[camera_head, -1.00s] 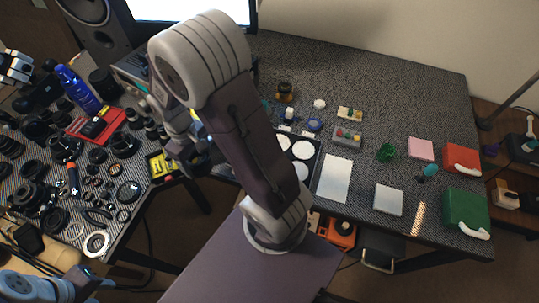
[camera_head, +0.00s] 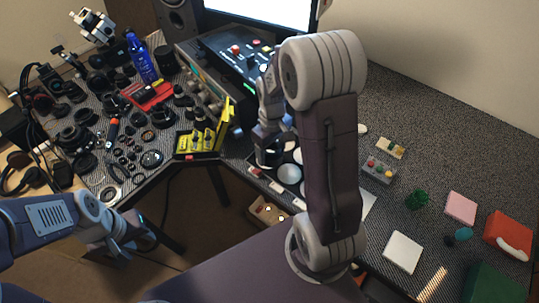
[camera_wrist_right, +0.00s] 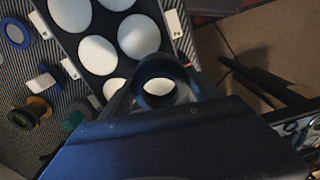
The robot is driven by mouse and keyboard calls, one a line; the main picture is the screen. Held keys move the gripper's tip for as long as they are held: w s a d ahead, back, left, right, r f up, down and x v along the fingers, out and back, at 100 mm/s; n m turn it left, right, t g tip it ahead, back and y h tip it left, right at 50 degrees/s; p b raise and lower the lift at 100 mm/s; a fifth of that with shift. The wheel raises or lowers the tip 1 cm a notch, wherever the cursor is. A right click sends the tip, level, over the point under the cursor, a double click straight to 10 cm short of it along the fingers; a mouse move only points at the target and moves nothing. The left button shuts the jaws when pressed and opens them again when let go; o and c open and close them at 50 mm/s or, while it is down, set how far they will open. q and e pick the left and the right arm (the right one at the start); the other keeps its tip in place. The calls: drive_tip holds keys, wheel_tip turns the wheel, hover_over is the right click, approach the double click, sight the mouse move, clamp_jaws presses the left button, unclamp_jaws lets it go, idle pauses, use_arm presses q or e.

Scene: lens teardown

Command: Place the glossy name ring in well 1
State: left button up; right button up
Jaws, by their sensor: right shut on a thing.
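My right gripper (camera_wrist_right: 160,92) is shut on a dark, shiny ring (camera_wrist_right: 143,88), which I take to be the glossy name ring. A white disc shows through its opening in the right wrist view. In the head view my right gripper (camera_head: 268,152) is over the left part of the dark tray (camera_wrist_right: 86,42). The ring looks held above the tray, not seated. My left gripper (camera_head: 140,238) is low at the left, its jaws unclear.
A yellow open case (camera_head: 205,142) stands left of the tray. A blue ring (camera_wrist_right: 17,33) and a brass-coloured part (camera_wrist_right: 30,112) lie beside the tray. The left table holds many dark lens parts and a blue bottle (camera_head: 141,60). A monitor stands behind.

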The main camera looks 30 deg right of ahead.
drive_tip(key=w, duration=0.1)
drive_tip(key=w+f, duration=0.2)
drive_tip(key=shift+w+d+f, duration=0.1)
drive_tip(key=shift+w+d, duration=0.15)
drive_tip(key=shift+w, duration=0.15)
wheel_tip(320, 180, down, 4)
drive_tip(key=shift+s+r+b, duration=0.1)
drive_tip(key=shift+b, duration=0.4)
drive_tip(key=o, duration=1.1)
drive_tip(key=shift+f, duration=0.25)
drive_tip(key=shift+c, duration=0.2)
